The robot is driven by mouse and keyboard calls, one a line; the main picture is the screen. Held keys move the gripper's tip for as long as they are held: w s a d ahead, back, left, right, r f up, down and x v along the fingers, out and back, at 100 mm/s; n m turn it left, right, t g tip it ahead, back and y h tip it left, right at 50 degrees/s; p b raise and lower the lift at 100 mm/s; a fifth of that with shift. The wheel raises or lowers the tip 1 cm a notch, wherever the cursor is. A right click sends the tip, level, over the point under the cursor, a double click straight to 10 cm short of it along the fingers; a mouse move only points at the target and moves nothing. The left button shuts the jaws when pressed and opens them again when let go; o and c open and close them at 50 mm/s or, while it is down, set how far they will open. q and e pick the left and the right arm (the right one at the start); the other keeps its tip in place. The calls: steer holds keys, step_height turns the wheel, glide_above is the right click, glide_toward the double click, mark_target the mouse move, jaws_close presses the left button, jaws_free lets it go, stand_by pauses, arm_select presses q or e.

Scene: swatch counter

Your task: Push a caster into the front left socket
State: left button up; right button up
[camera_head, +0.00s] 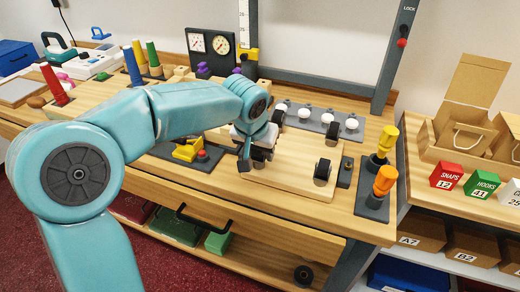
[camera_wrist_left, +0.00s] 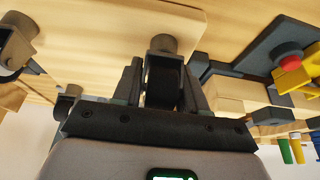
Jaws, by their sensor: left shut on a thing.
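A pale wooden board (camera_head: 285,182) lies on the bench with black casters standing at its back left (camera_head: 278,114), back right (camera_head: 333,131) and front right (camera_head: 322,171). My left gripper (camera_head: 257,155) is over the board's front left corner. It is shut on a caster, a black wheel (camera_wrist_left: 163,80) with a grey stem, which sits between the fingers in the left wrist view. The stem end (camera_wrist_left: 163,43) appears against or very near the board's wood; I cannot tell whether it is in the socket. The front left socket is hidden. My right gripper is out of view.
A grey rack with white balls (camera_head: 330,121) stands behind the board. A red button (camera_head: 202,155) and yellow part (camera_head: 187,150) are left of it. Orange (camera_head: 385,180) and yellow-handled tools stand right. A loose black wheel (camera_head: 303,274) lies on the lower shelf.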

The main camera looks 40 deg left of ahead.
arm_select(q)
steer(key=shift+f, duration=0.2)
steer(key=o, duration=1.4)
steer(key=shift+o, duration=0.2)
steer(key=shift+r, duration=0.1)
step_height(320, 180, up, 6)
steer(key=p, duration=0.4)
steer(key=shift+p, duration=0.35)
steer(key=shift+s, duration=0.1)
